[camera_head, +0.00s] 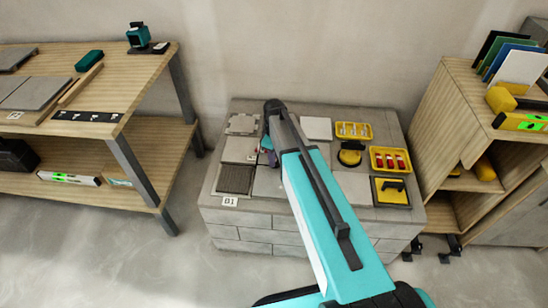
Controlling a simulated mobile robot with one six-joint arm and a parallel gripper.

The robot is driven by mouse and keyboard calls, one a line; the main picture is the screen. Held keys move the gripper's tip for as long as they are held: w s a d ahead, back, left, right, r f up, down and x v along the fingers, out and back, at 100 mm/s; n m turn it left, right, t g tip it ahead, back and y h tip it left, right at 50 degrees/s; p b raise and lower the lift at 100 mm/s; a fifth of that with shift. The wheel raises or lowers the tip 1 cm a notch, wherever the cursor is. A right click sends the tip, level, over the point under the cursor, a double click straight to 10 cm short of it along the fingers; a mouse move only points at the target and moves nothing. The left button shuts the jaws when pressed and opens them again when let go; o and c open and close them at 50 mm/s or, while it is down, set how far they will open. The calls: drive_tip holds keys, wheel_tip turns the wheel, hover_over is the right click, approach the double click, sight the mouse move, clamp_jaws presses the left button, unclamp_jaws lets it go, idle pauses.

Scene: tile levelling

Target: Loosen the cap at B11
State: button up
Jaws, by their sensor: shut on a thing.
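My gripper (266,152) is low over the tiles on the grey block bench (285,222), left of my teal arm. It is small and partly hidden by my arm. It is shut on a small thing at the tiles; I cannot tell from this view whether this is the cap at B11. Grey tiles (238,149) lie on the bench top around it, with a dark ribbed tile (235,179) at the front left. A white label (230,201) on the bench's front edge seems to read B1. My arm covers the middle of the tiles.
Yellow trays (353,130) stand on the bench's right side, one with red pieces (391,161). A round yellow-and-black tool (350,155) lies between them. A wooden shelf table (143,75) stands at left, a wooden cabinet (440,110) at right. Open floor lies in front.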

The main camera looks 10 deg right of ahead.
drive_tip(key=shift+m, duration=0.5)
drive_tip(key=o, duration=1)
drive_tip(key=shift+o, duration=0.2)
drive_tip(key=shift+r, duration=0.2)
wheel_tip(320, 180, up, 14)
drive_tip(key=p, duration=0.1)
drive_tip(key=shift+f, duration=0.25)
drive_tip(key=shift+d, duration=0.1)
